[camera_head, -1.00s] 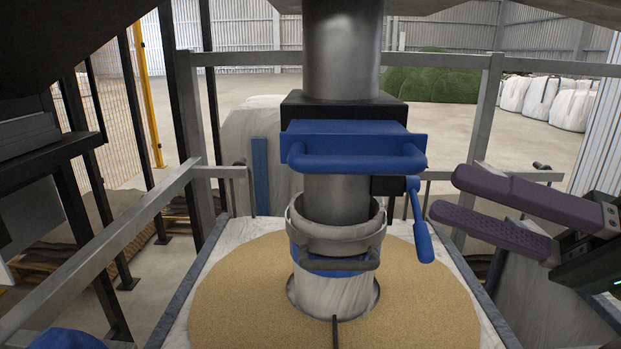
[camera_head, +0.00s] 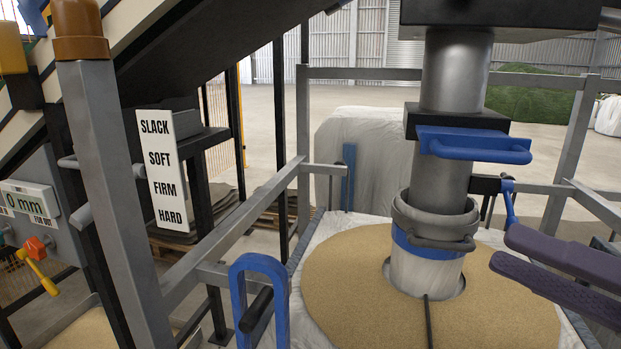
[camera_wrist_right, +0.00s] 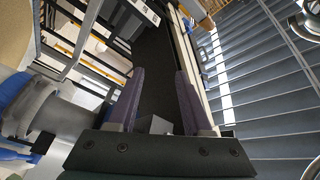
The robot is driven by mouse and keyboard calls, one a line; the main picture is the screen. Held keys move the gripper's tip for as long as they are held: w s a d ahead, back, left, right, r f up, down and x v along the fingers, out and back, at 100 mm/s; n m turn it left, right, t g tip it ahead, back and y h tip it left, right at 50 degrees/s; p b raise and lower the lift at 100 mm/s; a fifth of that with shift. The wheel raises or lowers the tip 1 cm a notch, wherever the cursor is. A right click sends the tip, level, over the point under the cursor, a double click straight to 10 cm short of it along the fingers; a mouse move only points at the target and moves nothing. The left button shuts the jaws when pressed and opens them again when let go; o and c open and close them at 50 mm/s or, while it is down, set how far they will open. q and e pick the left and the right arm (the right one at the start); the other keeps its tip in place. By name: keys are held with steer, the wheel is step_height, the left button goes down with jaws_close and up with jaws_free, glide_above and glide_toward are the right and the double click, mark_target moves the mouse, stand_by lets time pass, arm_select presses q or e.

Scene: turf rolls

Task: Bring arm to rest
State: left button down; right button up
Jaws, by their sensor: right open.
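My right gripper (camera_head: 560,272) is at the lower right of the head view, its two purple fingers apart with nothing between them. It is to the right of the filling spout (camera_head: 450,80) and its grey clamp ring (camera_head: 436,222), apart from the ring in the picture. In the right wrist view the open fingers (camera_wrist_right: 160,100) point up the picture, with a dark beam beyond them. My left gripper is not seen in the head view.
Below the spout is a bag top with tan grain (camera_head: 350,290). A blue handle (camera_head: 478,148) crosses the spout. Grey frame rails (camera_head: 235,235) surround it. At left are a SLACK-to-HARD sign (camera_head: 161,170), an orange-yellow lever (camera_head: 40,265) and a blue hook-shaped handle (camera_head: 238,300).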

steer(key=a+f+g+h+p, duration=0.1)
steer(key=a+f+h+p, duration=0.35)
steer(key=h, duration=0.45)
steer(key=s+d+r+n+g+h+p, duration=0.1)
steer(key=s+d+g+h+p, duration=0.25)
steer(key=s, duration=0.45)
steer(key=s+d+n+g+h+p, duration=0.25)
steer(key=s+g, duration=0.25)
steer(key=s, duration=0.4)
step_height(320, 180, up, 35)
steer(key=p, duration=3.5)
steer(key=shift+w+r+m, duration=0.15)
steer(key=shift+w+m, duration=0.15)
steer(key=shift+m, duration=0.05)
steer(key=shift+a+t, duration=0.1)
steer(key=shift+t, duration=0.15)
